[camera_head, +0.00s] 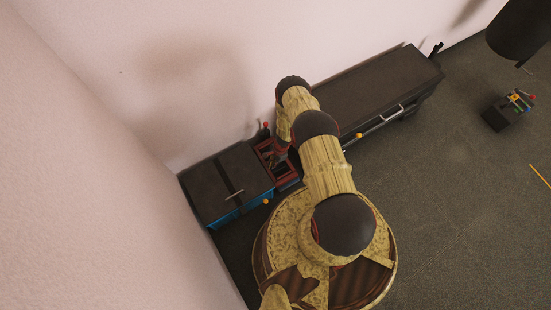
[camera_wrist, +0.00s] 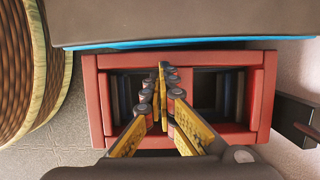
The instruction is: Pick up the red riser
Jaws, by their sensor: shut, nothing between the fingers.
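The red riser (camera_wrist: 92,95) is a red rectangular frame with dark openings, seen from above in the wrist view. In the head view the red riser (camera_head: 264,147) shows small, between a dark cabinet and a long dark bench, partly hidden by my arm. My gripper (camera_wrist: 165,70) has black and yellow fingers with their tips together, empty. It is over the middle of the riser and covers part of it. I cannot tell whether the fingertips touch it. In the head view the gripper is not clear.
A dark cabinet with blue sides (camera_head: 226,187) stands close on the riser's left in the head view. A long dark bench (camera_head: 370,90) stands on its right, along the wall. A dark box with small coloured items (camera_head: 508,112) is on the open grey floor at right.

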